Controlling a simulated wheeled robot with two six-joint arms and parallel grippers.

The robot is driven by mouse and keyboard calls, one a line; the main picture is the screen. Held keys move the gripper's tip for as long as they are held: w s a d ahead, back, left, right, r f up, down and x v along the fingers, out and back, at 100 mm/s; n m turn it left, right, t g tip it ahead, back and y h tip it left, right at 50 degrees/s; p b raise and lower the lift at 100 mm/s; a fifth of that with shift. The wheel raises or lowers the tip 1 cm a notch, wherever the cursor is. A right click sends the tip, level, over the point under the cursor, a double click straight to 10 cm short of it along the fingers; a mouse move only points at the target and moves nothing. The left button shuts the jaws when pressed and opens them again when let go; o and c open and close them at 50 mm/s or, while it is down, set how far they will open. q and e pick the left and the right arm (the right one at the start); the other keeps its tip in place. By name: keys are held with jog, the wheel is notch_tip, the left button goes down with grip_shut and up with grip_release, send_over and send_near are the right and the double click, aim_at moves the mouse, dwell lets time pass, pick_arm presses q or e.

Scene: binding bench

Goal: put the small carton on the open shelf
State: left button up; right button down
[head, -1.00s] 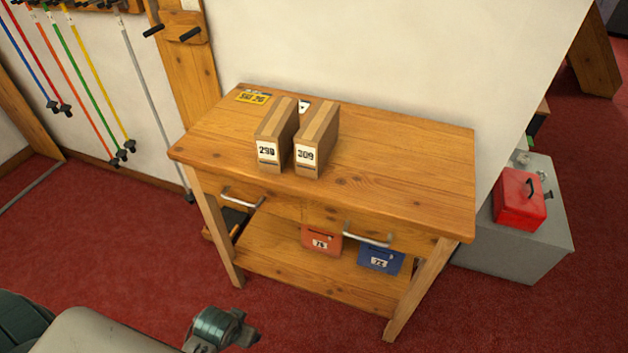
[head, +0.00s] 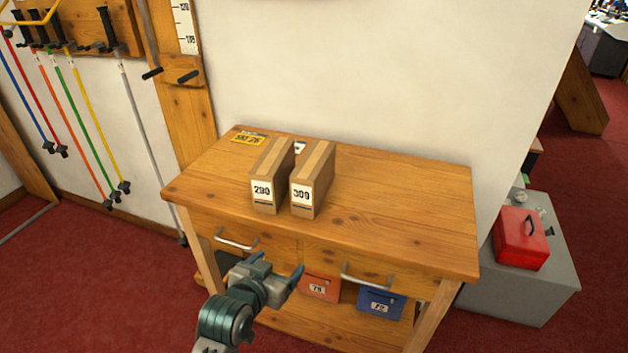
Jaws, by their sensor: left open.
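Two tall, narrow cardboard cartons stand upright side by side on the wooden bench top. The left carton (head: 268,178) is labelled 290 and the right carton (head: 315,180) is labelled 309 or 300; they look much the same size. The open shelf (head: 300,324) is the lower board of the bench, under the drawers, partly hidden by my left arm. My left gripper (head: 283,279) is open and empty in front of the drawers, below and apart from the cartons. My right gripper is not in view.
An orange box (head: 319,286) and a blue box (head: 381,301) with number labels sit below the drawer front. Metal drawer handles (head: 366,283) stick out. The right of the bench top (head: 410,205) is clear. A red box (head: 520,238) rests on a grey cabinet (head: 540,285).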

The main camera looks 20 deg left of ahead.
aim_at(303, 195)
pick_arm(q)
jog(key=w+r+t, duration=0.1)
jog(key=w+r, duration=0.1)
jog(key=r, duration=0.1)
jog(key=w+d+r+t, duration=0.1)
jog(key=w+r+t, duration=0.1)
jog(key=w+r, duration=0.1)
jog(key=w+r+t, duration=0.1)
jog(key=w+r, duration=0.1)
jog(key=r, duration=0.1)
jog(key=shift+w+d+r+n+t, duration=0.25)
jog(key=shift+d+r+n+t, duration=0.05)
jog(key=shift+r+t, duration=0.1)
jog(key=w, duration=0.5)
jog(key=shift+d+p, duration=0.1)
jog(key=shift+p, duration=0.2)
jog(key=w+p, duration=0.1)
jog(key=w, duration=0.4)
jog(key=shift+w, duration=0.3)
jog(key=c, duration=1.3)
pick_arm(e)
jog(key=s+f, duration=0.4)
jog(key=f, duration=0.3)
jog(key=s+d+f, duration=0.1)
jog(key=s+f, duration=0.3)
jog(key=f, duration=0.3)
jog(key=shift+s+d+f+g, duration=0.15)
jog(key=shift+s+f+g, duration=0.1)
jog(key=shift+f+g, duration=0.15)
